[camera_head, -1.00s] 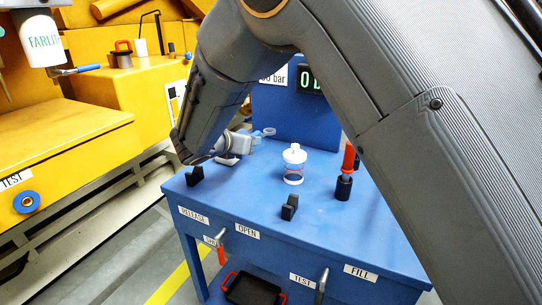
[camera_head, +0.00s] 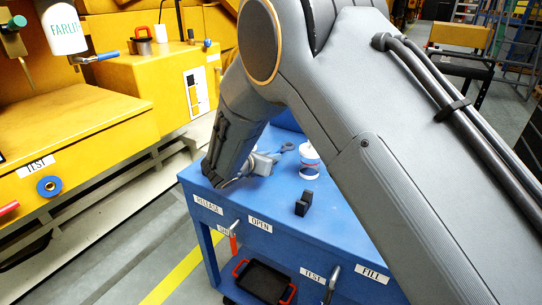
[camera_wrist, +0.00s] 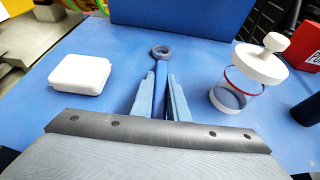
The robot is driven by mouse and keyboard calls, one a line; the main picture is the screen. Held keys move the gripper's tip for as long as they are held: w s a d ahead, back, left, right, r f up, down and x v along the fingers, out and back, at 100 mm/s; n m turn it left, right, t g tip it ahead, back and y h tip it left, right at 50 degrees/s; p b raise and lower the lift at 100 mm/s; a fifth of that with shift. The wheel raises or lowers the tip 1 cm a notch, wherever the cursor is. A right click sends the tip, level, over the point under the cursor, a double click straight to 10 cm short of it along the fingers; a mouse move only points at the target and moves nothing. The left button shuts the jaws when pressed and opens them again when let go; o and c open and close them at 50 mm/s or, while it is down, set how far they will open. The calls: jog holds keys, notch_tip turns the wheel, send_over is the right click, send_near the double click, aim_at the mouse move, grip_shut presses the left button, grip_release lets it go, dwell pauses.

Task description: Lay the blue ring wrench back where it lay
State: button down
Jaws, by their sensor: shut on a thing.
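My gripper (camera_head: 265,163) is shut on the shaft of the blue ring wrench (camera_head: 287,147), over the blue cart top (camera_head: 330,222). In the wrist view the wrench (camera_wrist: 161,88) stands between the two fingers (camera_wrist: 160,82), its grey-blue ring end pointing away toward the blue upright panel. Whether the wrench touches the top I cannot tell. A black notched block (camera_head: 302,204) stands near the cart's front edge. The rear end of the wrench is hidden by my gripper.
A white lidded container (camera_head: 309,162) stands right of the gripper, also in the wrist view (camera_wrist: 260,66). A white box (camera_wrist: 80,75) lies left of the wrench. The blue panel (camera_wrist: 183,18) rises behind. A yellow bench (camera_head: 75,130) stands left. My arm hides the cart's right part.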

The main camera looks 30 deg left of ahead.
jog(key=shift+f, duration=0.15)
jog(key=c, duration=1.7)
grip_release()
jog(key=shift+s+r, duration=0.15)
jog(key=shift+r, duration=0.1)
jog(key=b+v, duration=0.2)
jog(key=v, duration=0.9)
jog(key=shift+s+r, duration=0.1)
jog(key=shift+s, duration=0.2)
jog(key=shift+r, duration=0.1)
